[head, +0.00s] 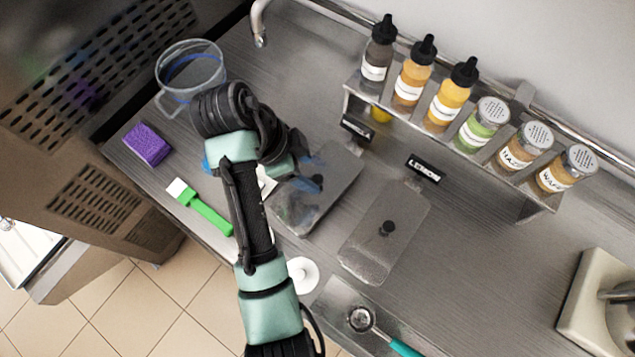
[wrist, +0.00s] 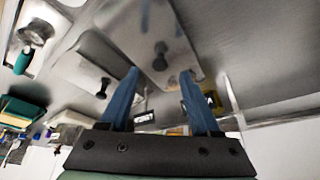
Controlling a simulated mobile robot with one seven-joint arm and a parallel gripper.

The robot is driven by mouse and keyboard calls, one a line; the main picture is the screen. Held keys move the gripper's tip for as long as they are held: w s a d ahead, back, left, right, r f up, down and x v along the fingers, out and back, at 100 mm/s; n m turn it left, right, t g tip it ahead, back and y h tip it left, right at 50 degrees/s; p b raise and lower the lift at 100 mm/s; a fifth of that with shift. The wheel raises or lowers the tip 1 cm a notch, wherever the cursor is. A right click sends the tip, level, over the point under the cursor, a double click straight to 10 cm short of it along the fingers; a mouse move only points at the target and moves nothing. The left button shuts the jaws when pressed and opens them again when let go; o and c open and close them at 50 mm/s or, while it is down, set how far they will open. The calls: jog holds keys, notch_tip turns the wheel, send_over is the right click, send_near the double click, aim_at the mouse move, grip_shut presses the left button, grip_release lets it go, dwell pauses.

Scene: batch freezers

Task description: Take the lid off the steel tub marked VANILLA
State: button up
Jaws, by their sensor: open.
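Two flat steel lids with black knobs lie over tubs in the counter. In the head view my arm hides most of the gripper; blue streaks on the lid may be reflections.
A rack (head: 450,150) with sauce bottles and shaker jars stands behind the tubs. A clear jug (head: 190,68), purple sponge (head: 147,144) and green brush (head: 205,212) lie left of my arm. A teal-handled scoop (head: 361,319) sits front right.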

aim_at(318, 179)
jog(key=shift+d+f+p, duration=0.45)
jog(key=shift+f+p, duration=0.2)
jog(key=shift+p, duration=0.2)
jog(key=shift+x, duration=1.2)
jog(key=shift+w+a, duration=0.1)
grip_shut()
